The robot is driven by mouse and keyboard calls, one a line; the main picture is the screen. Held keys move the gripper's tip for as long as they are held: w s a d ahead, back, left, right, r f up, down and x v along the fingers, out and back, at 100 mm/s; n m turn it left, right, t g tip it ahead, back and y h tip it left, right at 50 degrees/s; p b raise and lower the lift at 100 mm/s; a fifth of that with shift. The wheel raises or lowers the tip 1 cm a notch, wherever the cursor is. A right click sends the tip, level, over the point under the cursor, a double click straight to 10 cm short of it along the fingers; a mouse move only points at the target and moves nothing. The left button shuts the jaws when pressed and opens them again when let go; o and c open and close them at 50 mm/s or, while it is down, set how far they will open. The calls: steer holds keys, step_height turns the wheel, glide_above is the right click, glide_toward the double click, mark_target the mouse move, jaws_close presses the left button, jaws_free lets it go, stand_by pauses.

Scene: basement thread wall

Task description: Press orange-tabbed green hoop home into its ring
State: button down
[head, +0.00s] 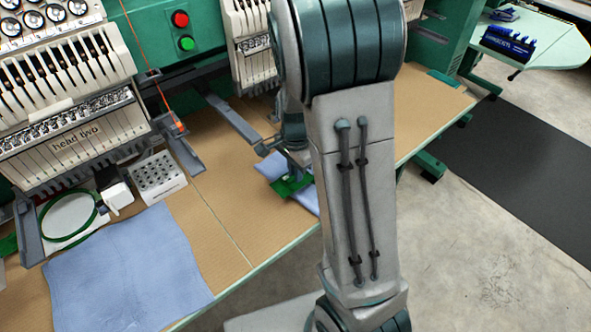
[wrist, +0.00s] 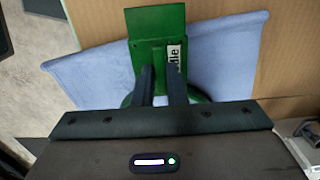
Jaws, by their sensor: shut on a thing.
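My gripper (wrist: 160,74) is shut on the upright part of a green piece with a flat green plate (wrist: 157,30) and a white label ending in "dle". Curved green edges (wrist: 203,98) show on both sides of the fingers, like part of a hoop, over blue cloth (wrist: 222,55). The gripper body hides the rest. In the head view the green piece (head: 292,185) is at the blue cloth near the table's front edge, mostly behind my arm. I see no orange tab on it. Another green hoop (head: 69,217) lies at the left, around a white surface.
The machine head labelled "head two" (head: 75,135) overhangs the table at the left. A white perforated block (head: 157,177) and a flat blue cloth (head: 125,265) lie below it. Dark bars stick out over the tan tabletop (head: 222,215), which is bare between the cloths.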

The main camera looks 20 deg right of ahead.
steer(key=shift+f, duration=0.35)
steer(key=shift+f+b, duration=0.25)
steer(key=shift+b, duration=0.15)
steer(key=shift+f, duration=0.55)
stand_by(1.3)
stand_by(0.3)
steer(key=c, duration=1.4)
jaws_free()
steer(key=shift+r, duration=0.15)
